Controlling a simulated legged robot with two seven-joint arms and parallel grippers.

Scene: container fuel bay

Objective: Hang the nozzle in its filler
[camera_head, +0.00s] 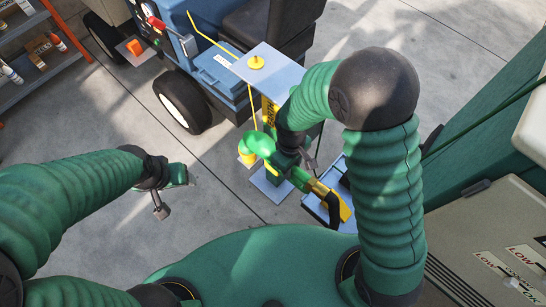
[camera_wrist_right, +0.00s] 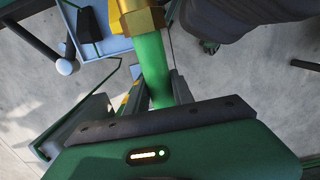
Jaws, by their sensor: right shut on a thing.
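The nozzle shows in the head view as a green tube with a brass-yellow collar (camera_head: 319,188). My right gripper (camera_head: 307,164) is shut on its green part, above the floor. In the right wrist view, the green tube (camera_wrist_right: 155,65) runs up from between the fingers (camera_wrist_right: 150,95) to the brass collar (camera_wrist_right: 138,20). A bright green curved piece (camera_head: 258,143) extends left of the gripper towards a yellow end; I cannot tell how it joins. The filler cannot be picked out surely; a yellow round fitting (camera_head: 256,62) sits on a grey plate. My left gripper (camera_head: 177,194) is open and empty.
A blue tray-like stand (camera_head: 313,204) is close below the right gripper. A blue vehicle (camera_head: 207,80) with black wheels stands behind. A shelf rack (camera_head: 35,50) is at the upper left, a green-and-beige unit (camera_head: 495,235) at the right. The floor around my left gripper is clear.

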